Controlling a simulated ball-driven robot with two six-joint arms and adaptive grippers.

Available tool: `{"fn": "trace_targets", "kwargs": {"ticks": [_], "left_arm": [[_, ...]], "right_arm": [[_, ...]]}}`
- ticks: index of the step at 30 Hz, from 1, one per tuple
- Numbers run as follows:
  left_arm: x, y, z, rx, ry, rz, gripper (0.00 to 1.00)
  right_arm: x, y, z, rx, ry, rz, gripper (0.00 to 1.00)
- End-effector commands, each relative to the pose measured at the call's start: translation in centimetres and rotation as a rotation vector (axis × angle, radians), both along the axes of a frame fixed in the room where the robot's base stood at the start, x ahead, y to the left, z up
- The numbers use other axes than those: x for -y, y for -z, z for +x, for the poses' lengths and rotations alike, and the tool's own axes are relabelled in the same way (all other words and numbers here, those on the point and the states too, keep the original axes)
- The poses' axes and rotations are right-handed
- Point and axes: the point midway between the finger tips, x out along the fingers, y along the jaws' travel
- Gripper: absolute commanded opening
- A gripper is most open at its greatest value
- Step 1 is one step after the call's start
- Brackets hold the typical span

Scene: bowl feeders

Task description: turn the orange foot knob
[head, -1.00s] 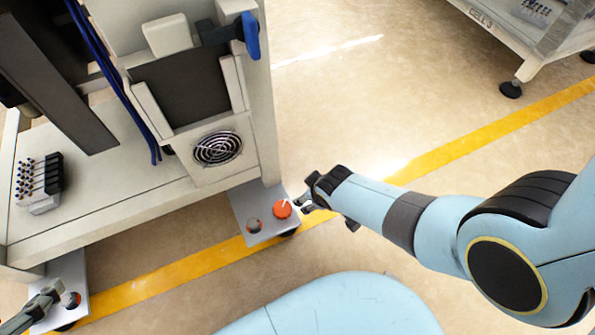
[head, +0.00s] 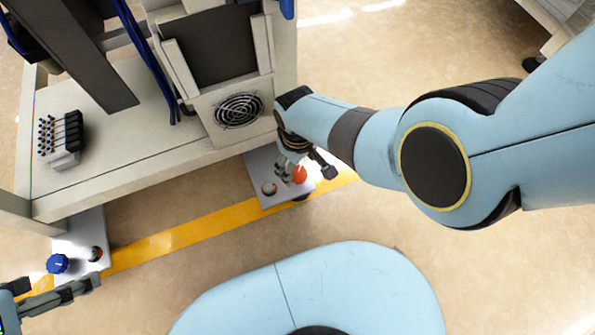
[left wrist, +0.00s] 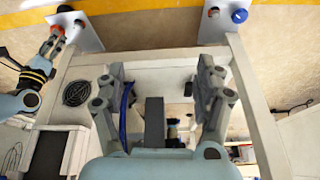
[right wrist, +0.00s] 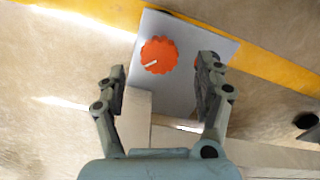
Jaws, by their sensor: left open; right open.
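The orange foot knob (head: 300,174) sits on a grey plate (head: 254,163) at the machine's foot. In the right wrist view the knob (right wrist: 160,50) is round and scalloped, with a white mark pointing to the lower left. My right gripper (head: 288,170) is open, close to the knob and partly covering it in the head view. In the right wrist view its fingertips (right wrist: 161,66) lie either side of the knob, with gaps; contact does not show. My left gripper (left wrist: 160,68) is open and empty, near the blue knob (head: 57,263) at the lower left of the head view.
The machine's cabinet with a round fan grille (head: 239,110) rises just behind. A yellow floor line (head: 190,234) runs past the plates. Floor at the front is open.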

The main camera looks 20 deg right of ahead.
Motion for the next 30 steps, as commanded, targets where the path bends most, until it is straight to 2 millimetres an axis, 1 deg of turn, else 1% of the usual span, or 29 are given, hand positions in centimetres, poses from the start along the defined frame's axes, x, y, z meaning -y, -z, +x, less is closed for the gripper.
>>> {"fn": "trace_targets", "kwargs": {"ticks": [1,3,9,12,20,30], "left_arm": [[0.0,1.4,-0.1,0.02,-0.002,0.0,0.7],[0.0,2.3,0.4,0.073,-0.002,-0.001,0.7],[0.0,4.6,1.2,0.217,-0.001,-0.004,0.7],[0.0,5.4,1.3,0.284,0.002,-0.004,0.7],[0.1,6.3,1.4,0.404,0.008,-0.008,0.7],[0.1,6.3,1.5,0.432,0.009,-0.009,0.7]], "right_arm": [[0.0,0.7,-0.1,-0.001,0.0,0.001,0.7],[0.0,1.2,0.0,0.001,0.001,0.0,0.7],[0.0,2.7,0.1,0.002,0.001,0.0,0.7],[0.0,3.3,0.1,0.003,0.001,0.0,0.7],[0.0,4.3,0.1,0.004,0.001,0.001,0.7],[0.0,4.3,0.2,0.006,0.001,0.0,0.7]]}}
